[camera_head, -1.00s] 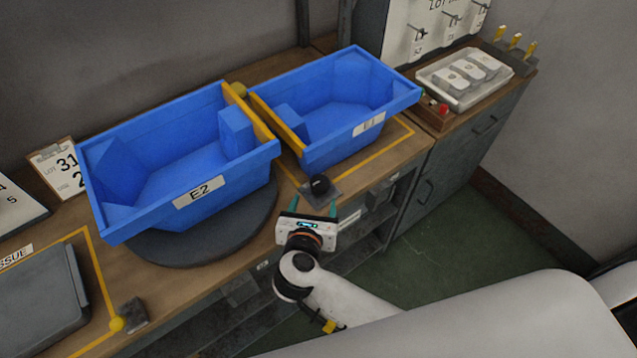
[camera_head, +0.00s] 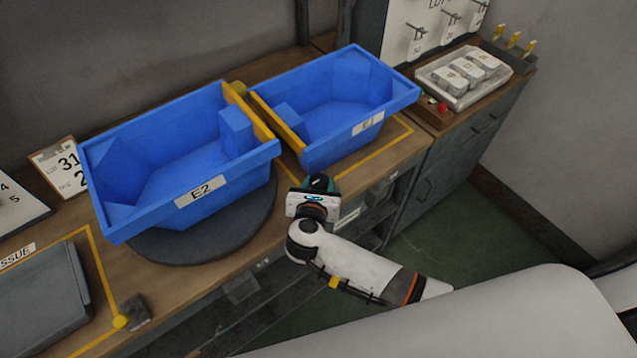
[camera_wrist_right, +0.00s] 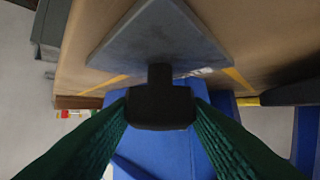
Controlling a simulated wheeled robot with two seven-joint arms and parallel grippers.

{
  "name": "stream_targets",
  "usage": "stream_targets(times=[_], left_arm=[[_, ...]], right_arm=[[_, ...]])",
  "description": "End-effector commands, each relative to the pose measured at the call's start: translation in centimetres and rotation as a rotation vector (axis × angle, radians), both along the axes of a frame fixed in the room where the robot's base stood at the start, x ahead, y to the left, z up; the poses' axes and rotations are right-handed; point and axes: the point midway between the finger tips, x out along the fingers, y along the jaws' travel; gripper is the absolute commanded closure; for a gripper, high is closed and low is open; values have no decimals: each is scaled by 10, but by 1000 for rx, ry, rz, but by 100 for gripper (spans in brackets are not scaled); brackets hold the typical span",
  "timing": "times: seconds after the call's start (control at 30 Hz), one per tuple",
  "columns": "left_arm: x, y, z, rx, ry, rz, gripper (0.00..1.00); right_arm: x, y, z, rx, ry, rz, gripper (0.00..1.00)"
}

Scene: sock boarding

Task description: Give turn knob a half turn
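The turn knob (camera_head: 319,182) is a small black knob at the front edge of the bench, between the two blue bins. In the right wrist view the black knob (camera_wrist_right: 160,105) stands on a grey plate (camera_wrist_right: 158,38). My right gripper (camera_head: 318,186) is at the knob, with its green fingers on either side. In the right wrist view the fingers (camera_wrist_right: 161,108) meet both sides of the knob with no clear gap, so the gripper looks shut on it. The gripper hides most of the plate in the head view. My left gripper is out of view.
Blue bin E2 (camera_head: 200,192) stands on a dark round turntable (camera_head: 215,243). A second blue bin (camera_head: 335,147) stands to its right. A tray of white items (camera_head: 465,98) and a red button (camera_head: 442,107) lie farther right. A grey case (camera_head: 40,300) is at left.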

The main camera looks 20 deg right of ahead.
Motion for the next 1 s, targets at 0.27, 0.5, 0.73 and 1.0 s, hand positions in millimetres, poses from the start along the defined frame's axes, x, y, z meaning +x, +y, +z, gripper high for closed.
stream_targets(times=[0.27,0.5,0.73,1.0], left_arm=[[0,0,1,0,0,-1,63],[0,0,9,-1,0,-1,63],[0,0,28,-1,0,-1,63],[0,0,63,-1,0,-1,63]], right_arm=[[-1,0,0,1,1,7,80],[-2,-2,1,2,1,81,80],[-3,-5,4,0,3,250,80],[-2,-10,7,-6,4,507,80]])
